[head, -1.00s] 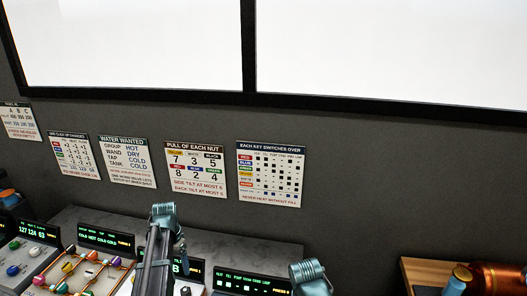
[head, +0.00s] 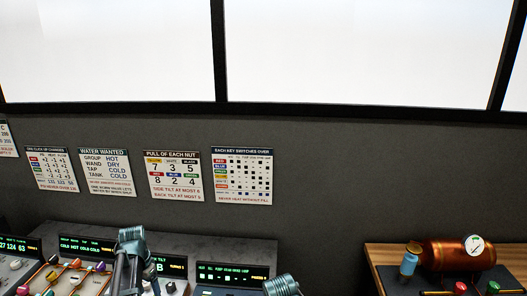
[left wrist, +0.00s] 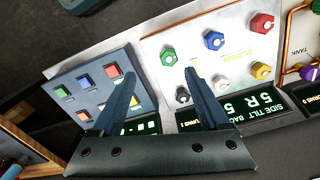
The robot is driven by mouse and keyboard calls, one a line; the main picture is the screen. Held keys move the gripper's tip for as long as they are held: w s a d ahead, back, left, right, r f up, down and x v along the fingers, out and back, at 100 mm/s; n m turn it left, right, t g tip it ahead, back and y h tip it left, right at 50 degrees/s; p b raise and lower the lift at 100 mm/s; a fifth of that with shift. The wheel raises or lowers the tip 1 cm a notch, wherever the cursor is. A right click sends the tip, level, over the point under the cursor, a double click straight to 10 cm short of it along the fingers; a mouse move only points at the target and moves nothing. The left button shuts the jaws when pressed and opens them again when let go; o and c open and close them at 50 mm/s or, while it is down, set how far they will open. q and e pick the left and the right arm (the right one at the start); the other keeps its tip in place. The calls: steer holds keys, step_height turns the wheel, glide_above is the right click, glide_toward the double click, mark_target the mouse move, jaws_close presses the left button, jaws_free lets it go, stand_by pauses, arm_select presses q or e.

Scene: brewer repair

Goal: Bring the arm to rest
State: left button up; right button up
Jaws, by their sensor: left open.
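My left gripper (left wrist: 163,74) is open and empty in the left wrist view, its two dark fingers spread over the consoles. Past one finger is a grey panel with coloured square keys (left wrist: 87,82). Past the other is a white panel with coloured hexagonal nuts, including a blue nut (left wrist: 213,40) and a red nut (left wrist: 262,22). I cannot tell any contact. My right gripper is in neither view.
Console displays (head: 85,246) line the bench's lower left. A copper boiler (head: 448,253) with a gauge stands on a wooden-edged bench (head: 395,254) at right. Printed charts (head: 241,176) hang on the grey wall below the windows. A gap separates the benches.

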arm_select(q)
steer(key=s+d+f+b, duration=0.4)
steer(key=s+d, duration=0.1)
steer(key=d, duration=0.5)
steer(key=s+d+f+b, duration=0.5)
steer(key=s+d, duration=0.1)
steer(key=d, duration=0.4)
steer(key=s+d+f+y+b, duration=0.1)
steer(key=s+d+f+b, duration=0.3)
steer(key=d, duration=0.6)
steer(key=shift+s+d+f+b, duration=0.3)
steer(key=shift+s+b, duration=0.1)
steer(key=shift+s, duration=0.75)
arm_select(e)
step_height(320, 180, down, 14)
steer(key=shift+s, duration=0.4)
arm_select(q)
steer(key=shift+a, duration=0.15)
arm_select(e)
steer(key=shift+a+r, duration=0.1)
